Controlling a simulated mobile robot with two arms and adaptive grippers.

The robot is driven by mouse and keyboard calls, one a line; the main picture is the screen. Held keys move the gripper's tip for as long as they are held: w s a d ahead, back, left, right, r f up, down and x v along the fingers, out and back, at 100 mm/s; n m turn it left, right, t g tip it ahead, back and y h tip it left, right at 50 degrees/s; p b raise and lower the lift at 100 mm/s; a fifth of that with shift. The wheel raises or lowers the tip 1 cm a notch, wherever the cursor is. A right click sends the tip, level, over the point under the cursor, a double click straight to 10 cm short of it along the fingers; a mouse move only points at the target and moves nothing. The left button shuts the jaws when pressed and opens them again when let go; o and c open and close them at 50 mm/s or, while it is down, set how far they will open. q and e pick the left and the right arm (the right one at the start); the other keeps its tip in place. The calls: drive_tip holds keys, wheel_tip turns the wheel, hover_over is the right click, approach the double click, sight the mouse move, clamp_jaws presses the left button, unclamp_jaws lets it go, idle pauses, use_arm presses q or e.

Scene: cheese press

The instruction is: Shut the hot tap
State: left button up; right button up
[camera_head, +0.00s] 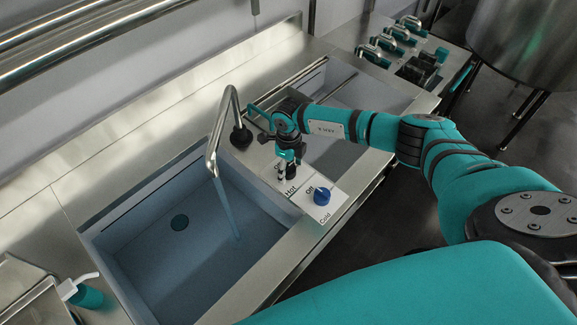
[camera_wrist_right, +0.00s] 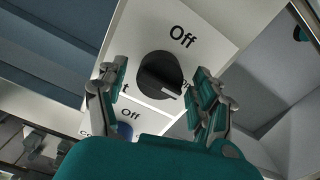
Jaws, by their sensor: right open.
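The hot tap's knob (camera_wrist_right: 160,72) is round and black in the right wrist view. The word "Off" is printed above it, and its white mark points to the lower right, away from that word. My right gripper (camera_wrist_right: 157,76) is open, with one finger on each side of the knob; I cannot tell whether they touch it. In the head view my right gripper (camera_head: 290,160) is over the "Hot" end of the white tap panel (camera_head: 333,209) and hides the black knob. A stream of water (camera_head: 226,208) falls from the spout (camera_head: 212,150). My left gripper is out of view.
The blue cold knob (camera_head: 322,196) is close beside, and also shows in the wrist view (camera_wrist_right: 125,130). The spout rises left of my right gripper. Sink basins (camera_head: 150,270) lie on both sides of the panel. A soap dispenser (camera_head: 86,294) is at lower left.

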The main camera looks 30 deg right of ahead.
drive_tip(key=shift+c, duration=0.9)
drive_tip(key=c, duration=1)
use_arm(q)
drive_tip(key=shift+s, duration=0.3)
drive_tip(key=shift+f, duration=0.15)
